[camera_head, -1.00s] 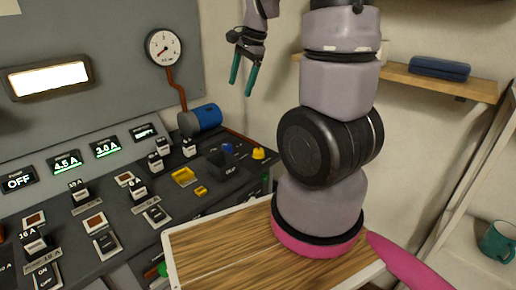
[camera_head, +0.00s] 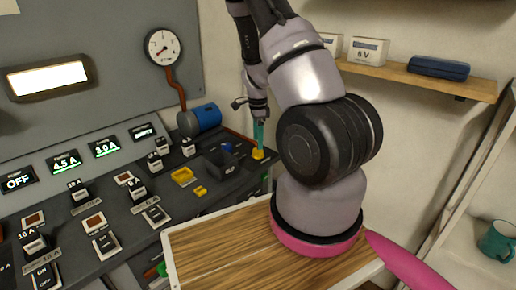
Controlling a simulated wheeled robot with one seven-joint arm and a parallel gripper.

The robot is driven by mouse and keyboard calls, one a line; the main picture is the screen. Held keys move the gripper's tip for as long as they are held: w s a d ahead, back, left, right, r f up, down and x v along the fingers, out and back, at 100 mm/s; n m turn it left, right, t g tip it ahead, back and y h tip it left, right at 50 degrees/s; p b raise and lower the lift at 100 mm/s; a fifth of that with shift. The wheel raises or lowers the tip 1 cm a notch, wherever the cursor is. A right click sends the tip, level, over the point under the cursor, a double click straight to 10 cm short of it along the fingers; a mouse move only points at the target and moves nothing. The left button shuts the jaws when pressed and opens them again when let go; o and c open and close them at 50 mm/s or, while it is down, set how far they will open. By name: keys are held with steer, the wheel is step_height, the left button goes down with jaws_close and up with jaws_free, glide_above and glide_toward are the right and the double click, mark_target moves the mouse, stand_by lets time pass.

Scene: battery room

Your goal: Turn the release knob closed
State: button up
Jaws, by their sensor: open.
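A small yellow knob (camera_head: 258,155) sits at the far right end of the dark control panel (camera_head: 215,190); it is the likely release knob. My gripper (camera_head: 258,146) points down with its teal fingers directly over and around the top of this knob. The fingers overlap in this view, so the gap between them is hard to see. The jaws are open, and I cannot tell whether they touch the knob. The knob's upper part is partly hidden by the fingers, and its turn position is not readable.
A dark box (camera_head: 214,166) stands just left of the knob, with a yellow bracket (camera_head: 183,176) further left. A blue cylinder (camera_head: 206,117) lies behind. A round gauge (camera_head: 163,47) hangs on the wall. A shelf (camera_head: 420,78) holds boxes and a blue case (camera_head: 438,68).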

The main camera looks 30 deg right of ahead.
mark_target(258, 153)
steer(key=shift+f, duration=2.1)
jaws_close()
